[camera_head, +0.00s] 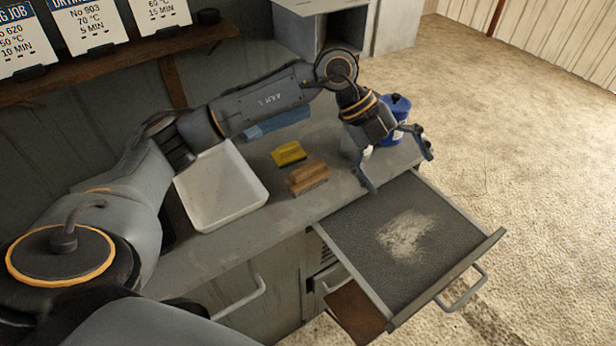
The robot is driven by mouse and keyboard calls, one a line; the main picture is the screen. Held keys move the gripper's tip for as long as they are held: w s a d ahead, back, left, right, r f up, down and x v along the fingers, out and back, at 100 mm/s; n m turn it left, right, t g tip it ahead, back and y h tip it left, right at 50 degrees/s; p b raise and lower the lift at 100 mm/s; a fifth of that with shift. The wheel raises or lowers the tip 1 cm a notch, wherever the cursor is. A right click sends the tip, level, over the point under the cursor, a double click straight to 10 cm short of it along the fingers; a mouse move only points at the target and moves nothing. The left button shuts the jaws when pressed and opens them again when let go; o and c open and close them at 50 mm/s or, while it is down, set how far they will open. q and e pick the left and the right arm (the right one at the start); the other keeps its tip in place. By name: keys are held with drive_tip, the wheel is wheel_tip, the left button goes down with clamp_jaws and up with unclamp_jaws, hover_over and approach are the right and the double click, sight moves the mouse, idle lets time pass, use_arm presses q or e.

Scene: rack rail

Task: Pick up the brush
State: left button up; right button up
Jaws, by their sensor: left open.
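A brush (308,177) with a tan wooden body lies on the grey counter (262,222), near its front edge. My left gripper (400,172) is open and empty. It hangs to the right of the brush, over the counter's right end and the back of the open drawer, with its fingers spread wide. The gripper is apart from the brush. My right gripper does not show.
A yellow block-like item (288,153) lies just behind the brush. A white tray (254,196) stands to its left. A blue container (396,106) is behind my gripper. The open drawer (365,243) juts out in front, with pale powder on its dark bottom.

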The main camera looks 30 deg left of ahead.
use_arm(q)
drive_tip(key=w+a+r+n+y, duration=0.1)
drive_tip(key=a+y, duration=0.2)
drive_tip(key=a, duration=0.3)
drive_tip(key=w+a+n+y, duration=0.1)
drive_tip(key=a+n+y, duration=0.1)
drive_tip(key=a, duration=0.5)
drive_tip(key=n+y+p, duration=0.2)
drive_tip(key=y, duration=0.1)
hover_over(308, 167)
drive_tip(key=shift+g, duration=0.3)
drive_tip(key=f, duration=0.6)
drive_tip(key=shift+w+a, duration=0.1)
drive_tip(key=shift+a, duration=0.15)
drive_tip(key=f+p, duration=0.1)
drive_tip(key=f, duration=0.1)
drive_tip(key=f+p, duration=0.1)
drive_tip(key=f, duration=0.1)
drive_tip(key=shift+d+f, duration=0.2)
drive_tip(key=shift+f, duration=0.5)
drive_tip(key=c, duration=1.1)
drive_tip(key=shift+o, duration=0.2)
drive_tip(key=shift+r, duration=0.1)
